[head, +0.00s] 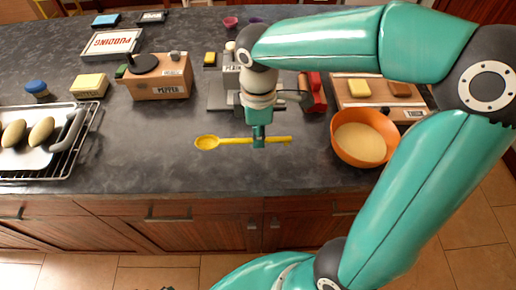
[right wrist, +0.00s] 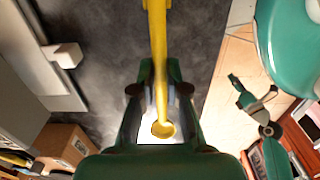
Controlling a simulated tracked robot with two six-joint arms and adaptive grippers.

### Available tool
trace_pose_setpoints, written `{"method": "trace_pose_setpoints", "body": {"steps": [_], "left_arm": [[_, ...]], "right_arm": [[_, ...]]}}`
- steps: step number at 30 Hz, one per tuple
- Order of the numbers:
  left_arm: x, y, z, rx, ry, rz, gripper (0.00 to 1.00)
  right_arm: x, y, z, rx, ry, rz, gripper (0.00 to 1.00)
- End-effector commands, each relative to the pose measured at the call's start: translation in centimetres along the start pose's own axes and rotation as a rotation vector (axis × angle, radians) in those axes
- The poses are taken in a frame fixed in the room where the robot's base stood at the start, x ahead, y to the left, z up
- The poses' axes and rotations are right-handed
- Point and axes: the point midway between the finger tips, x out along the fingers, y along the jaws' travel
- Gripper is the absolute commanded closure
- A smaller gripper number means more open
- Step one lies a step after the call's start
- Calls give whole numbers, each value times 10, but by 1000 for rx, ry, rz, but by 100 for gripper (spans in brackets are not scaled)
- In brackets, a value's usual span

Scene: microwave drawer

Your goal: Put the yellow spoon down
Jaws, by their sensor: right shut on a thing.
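The yellow spoon (head: 225,140) lies level across the front part of the dark counter, its bowl to the left and its handle to the right. My right gripper (head: 259,141) points down and is shut on the handle. In the right wrist view the yellow spoon (right wrist: 157,35) runs between the fingers of my right gripper (right wrist: 160,92), with one rounded end close to the palm. The gap between spoon and counter is hard to judge. A dark gripper part at the right of the right wrist view, likely my left gripper (right wrist: 255,101), is too small to read.
Bare dark counter (head: 150,150) lies left of the spoon. An orange bowl (head: 362,158) stands to the right, near the front edge. A metal rack (head: 84,137) with a tray is at the left. A pepper box (head: 160,88) and a grey scale-like object (head: 220,96) stand behind.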

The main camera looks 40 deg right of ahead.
Motion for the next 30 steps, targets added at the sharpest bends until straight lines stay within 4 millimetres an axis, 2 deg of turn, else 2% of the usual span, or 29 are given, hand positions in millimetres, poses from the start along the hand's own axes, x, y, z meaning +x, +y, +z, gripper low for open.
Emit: {"method": "trace_pose_setpoints", "body": {"steps": [1,8,15,27,28,30], "left_arm": [[0,0,0,0,0,0,60],[1,0,0,0,0,0,60],[-1,0,0,0,0,0,60],[3,-1,0,0,0,0,60],[2,0,0,0,0,0,60],[1,0,0,0,0,0,60]], "right_arm": [[8,-1,1,0,-2,-3,100],[25,0,1,1,-2,-1,100],[54,0,1,1,-2,-1,100],[60,0,0,1,1,1,100],[59,0,0,1,1,1,81],[58,0,0,1,1,1,70]]}}
